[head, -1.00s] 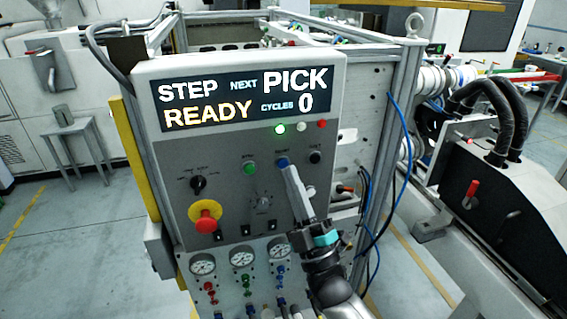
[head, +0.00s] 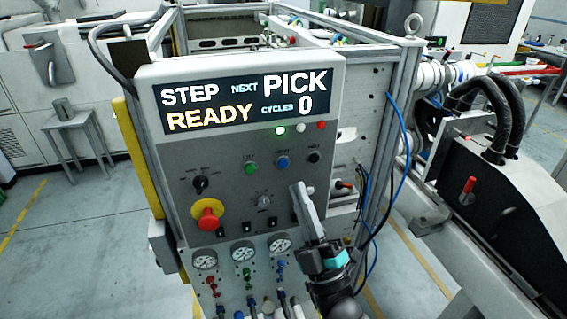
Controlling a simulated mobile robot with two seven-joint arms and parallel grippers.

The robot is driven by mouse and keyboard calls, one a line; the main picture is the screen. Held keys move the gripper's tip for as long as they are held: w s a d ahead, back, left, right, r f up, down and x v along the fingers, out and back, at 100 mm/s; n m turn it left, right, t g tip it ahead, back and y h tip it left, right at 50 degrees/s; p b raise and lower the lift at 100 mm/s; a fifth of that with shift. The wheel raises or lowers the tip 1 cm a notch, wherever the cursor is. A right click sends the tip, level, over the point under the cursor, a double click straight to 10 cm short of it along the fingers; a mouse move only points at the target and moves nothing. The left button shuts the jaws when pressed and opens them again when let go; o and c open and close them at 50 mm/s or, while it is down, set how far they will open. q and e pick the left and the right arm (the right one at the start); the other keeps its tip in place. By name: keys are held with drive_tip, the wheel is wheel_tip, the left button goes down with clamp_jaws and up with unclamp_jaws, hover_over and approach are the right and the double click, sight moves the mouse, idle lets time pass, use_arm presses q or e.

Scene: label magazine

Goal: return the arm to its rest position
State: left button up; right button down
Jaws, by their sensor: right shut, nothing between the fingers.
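My right gripper (head: 297,188) is shut and empty, pointing up in front of the lower right part of the grey control panel (head: 225,170). Its tip is below the blue button (head: 282,162) and the black button (head: 314,157), apart from both in the picture. The gripper covers part of the panel's lower right corner. My left gripper is not in view.
The display (head: 245,100) reads STEP, NEXT PICK, READY, CYCLES 0. A red emergency stop (head: 207,220) and several gauges (head: 242,252) sit low on the panel. Blue hoses (head: 402,150) run at its right. Floor is open at left.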

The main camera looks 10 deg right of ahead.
wheel_tip(320, 180, down, 21)
drive_tip(key=w+m+g+h+b, duration=0.2)
drive_tip(key=m+g+b, duration=0.1)
drive_tip(key=g+b, duration=0.25)
drive_tip(key=s+d+f+m+g+h+b, duration=0.1)
drive_tip(key=s+f+m+g+b, duration=0.15)
drive_tip(key=f, duration=0.95)
drive_tip(key=s+d+f+m+g+h+b, duration=0.1)
drive_tip(key=s+f+g, duration=0.3)
drive_tip(key=f, duration=0.8)
drive_tip(key=s+d+f+m+g+h+b, duration=0.1)
drive_tip(key=s+f+m+g+b, duration=0.2)
drive_tip(key=s+f, duration=1.1)
drive_tip(key=s+d+f+m+g+h+b, duration=0.1)
drive_tip(key=s+f+g+b, duration=0.4)
drive_tip(key=s+f+g, duration=0.5)
drive_tip(key=s+d+f+m, duration=0.1)
drive_tip(key=s+f, duration=0.3)
drive_tip(key=s, duration=0.5)
drive_tip(key=shift+s+d+f+m+h, duration=0.3)
drive_tip(key=shift+s+m, duration=0.05)
drive_tip(key=shift+m, duration=0.2)
